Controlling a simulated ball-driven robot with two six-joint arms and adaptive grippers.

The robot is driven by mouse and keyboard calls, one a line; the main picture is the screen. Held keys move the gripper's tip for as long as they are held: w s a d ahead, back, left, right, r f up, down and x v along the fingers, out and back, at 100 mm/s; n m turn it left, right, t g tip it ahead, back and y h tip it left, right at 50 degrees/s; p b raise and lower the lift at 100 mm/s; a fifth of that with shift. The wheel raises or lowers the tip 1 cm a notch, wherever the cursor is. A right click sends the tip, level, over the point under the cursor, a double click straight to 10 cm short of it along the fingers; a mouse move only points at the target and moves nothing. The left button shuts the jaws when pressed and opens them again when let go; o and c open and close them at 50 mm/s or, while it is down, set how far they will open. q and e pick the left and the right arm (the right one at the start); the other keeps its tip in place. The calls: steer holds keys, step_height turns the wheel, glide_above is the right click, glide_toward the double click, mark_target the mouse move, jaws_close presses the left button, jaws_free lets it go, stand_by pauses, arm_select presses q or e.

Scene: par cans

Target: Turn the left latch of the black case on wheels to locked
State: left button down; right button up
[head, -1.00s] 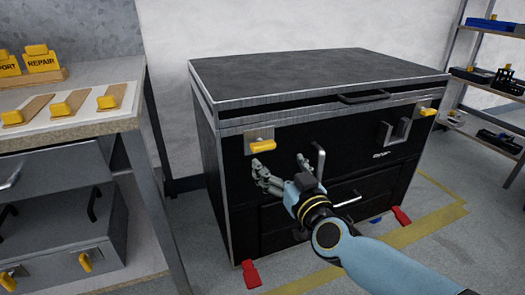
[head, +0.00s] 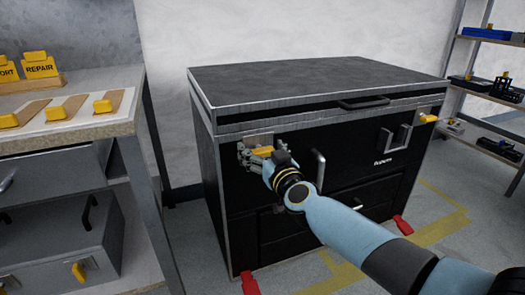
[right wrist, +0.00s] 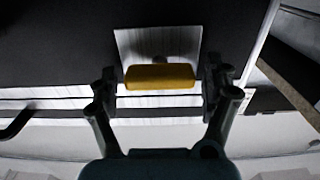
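The black case (head: 320,80) stands in the middle of the head view. Its left latch, a yellow handle (head: 263,151) on a metal plate (head: 258,139), is on the upper left of the front face. My right gripper (head: 256,157) is at this latch and partly covers it in the head view. In the right wrist view the yellow handle (right wrist: 160,77) lies crosswise between the two fingers (right wrist: 160,88), with a narrow gap at each end, so the gripper is open around it. The right latch (head: 428,118) is yellow too. My left gripper is not in view.
A metal handle (head: 319,170) stands out right of my right gripper. Red pedals (head: 249,283) (head: 402,225) are at the case's foot. A workbench (head: 95,124) with yellow-ended blocks is at left, a shelf rack (head: 490,90) at right. Floor with yellow tape is clear at right.

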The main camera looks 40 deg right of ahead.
steer(key=c, duration=1)
